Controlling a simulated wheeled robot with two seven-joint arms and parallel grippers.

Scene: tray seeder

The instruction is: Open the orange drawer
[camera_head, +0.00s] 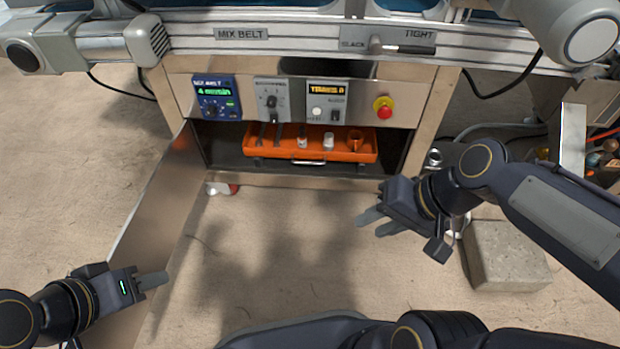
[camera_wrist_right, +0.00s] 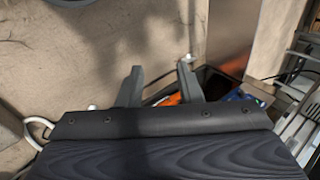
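The orange drawer (camera_head: 362,156) sits inside the open lower bay of the metal machine, like a shallow tray. A small silver handle (camera_head: 303,162) shows on its front. Several small items lie in it. In the right wrist view a bit of orange (camera_wrist_right: 170,100) shows between the fingers, mostly hidden. My right gripper (camera_head: 375,222) is open and empty, in front of the drawer, lower and to its right; its parted fingers show in the wrist view (camera_wrist_right: 160,82). My left gripper (camera_head: 155,281) is at the lower left, far from the drawer, its fingers seen edge-on.
A metal door panel (camera_head: 160,205) stands swung open left of the bay, between my left gripper and the drawer. Above the bay are a control panel (camera_head: 270,100) and a red stop button (camera_head: 384,110). A concrete block (camera_head: 505,255) lies at the right.

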